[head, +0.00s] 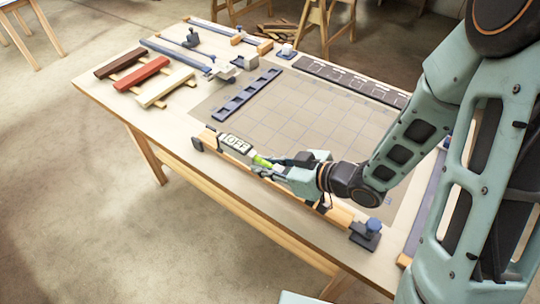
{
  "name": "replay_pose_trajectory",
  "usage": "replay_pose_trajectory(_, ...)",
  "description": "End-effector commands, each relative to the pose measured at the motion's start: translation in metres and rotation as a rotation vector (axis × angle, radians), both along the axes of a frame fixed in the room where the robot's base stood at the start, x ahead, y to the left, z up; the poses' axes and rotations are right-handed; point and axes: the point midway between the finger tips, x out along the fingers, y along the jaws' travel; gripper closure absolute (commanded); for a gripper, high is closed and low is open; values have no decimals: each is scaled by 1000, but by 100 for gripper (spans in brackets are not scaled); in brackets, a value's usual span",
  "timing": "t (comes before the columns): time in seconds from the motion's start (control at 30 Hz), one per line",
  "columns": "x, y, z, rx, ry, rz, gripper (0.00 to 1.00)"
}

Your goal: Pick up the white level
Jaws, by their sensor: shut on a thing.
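My gripper (272,166) is at the front edge of the table, low over a long wooden bar. A cream lath (165,88) lies at the left, apart from my gripper.
The table (168,122) holds a gridded mat (300,115) that is mostly clear. A blue slotted strip (247,95) lies on it. Red (140,75) and dark brown (119,63) laths lie at the left. A blue-ended clamp (366,233) stands at the front right corner.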

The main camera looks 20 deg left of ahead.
Motion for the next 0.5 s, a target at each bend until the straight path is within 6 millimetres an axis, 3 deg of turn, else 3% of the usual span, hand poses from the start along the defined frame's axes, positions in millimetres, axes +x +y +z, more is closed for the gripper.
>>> replay_pose_trajectory(0.03,-2,1,7,3,4,1,100)
replay_pose_trajectory(0.5,-14,5,10,2,2,-1,100)
